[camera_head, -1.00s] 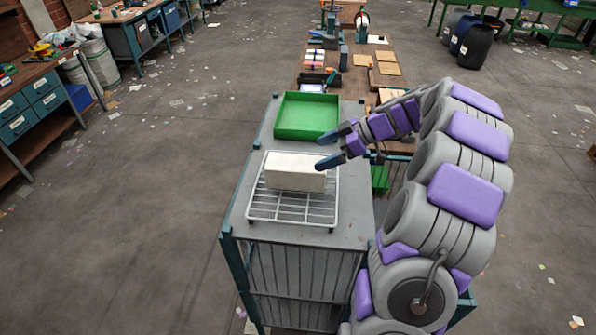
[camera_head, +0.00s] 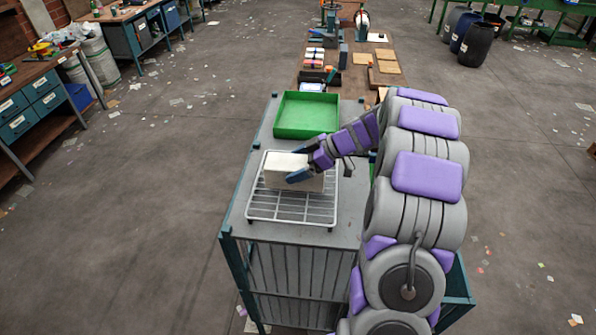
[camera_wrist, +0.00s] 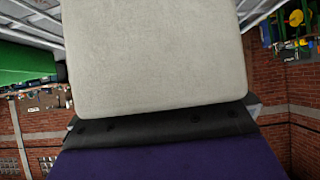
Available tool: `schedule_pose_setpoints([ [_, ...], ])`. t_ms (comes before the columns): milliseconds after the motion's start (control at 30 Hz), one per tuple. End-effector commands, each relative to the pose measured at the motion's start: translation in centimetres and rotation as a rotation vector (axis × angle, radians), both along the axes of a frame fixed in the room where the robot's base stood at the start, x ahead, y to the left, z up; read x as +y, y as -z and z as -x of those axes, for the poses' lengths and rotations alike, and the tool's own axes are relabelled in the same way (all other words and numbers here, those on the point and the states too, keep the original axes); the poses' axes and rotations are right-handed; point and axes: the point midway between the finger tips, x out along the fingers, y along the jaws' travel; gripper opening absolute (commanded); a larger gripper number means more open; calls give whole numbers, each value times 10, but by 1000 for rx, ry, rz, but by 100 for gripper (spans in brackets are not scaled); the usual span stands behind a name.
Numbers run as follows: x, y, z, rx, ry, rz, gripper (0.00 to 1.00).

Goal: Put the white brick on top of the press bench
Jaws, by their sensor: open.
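The white brick (camera_head: 284,168) lies on a white wire rack (camera_head: 290,209) on top of a grey metal cage bench. My gripper (camera_head: 297,164) is open at the brick's right part, with one blue finger in front of its near side and the other at its far side. In the wrist view the brick (camera_wrist: 155,55) fills the middle, right in front of the gripper's palm. Whether the fingers touch the brick I cannot tell. I cannot make out for certain which bench is the press bench; a long brown bench (camera_head: 349,75) with tools stands behind.
A green tray (camera_head: 307,134) sits just behind the rack on the same grey top (camera_head: 247,187). Dark barrels (camera_head: 477,43) stand at the back right and a drawer workbench (camera_head: 30,110) at the left. The floor to the left is open, with scattered litter.

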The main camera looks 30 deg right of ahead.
Motion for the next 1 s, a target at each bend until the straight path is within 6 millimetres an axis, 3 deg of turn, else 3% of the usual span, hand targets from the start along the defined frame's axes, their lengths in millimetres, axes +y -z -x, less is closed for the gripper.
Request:
schedule_pose_setpoints([
  [67,2,0,0,0,-1,1,100],
  [733,-1,0,0,1,0,-2,36],
  [1000,0,-2,0,1,-2,-1,34],
])
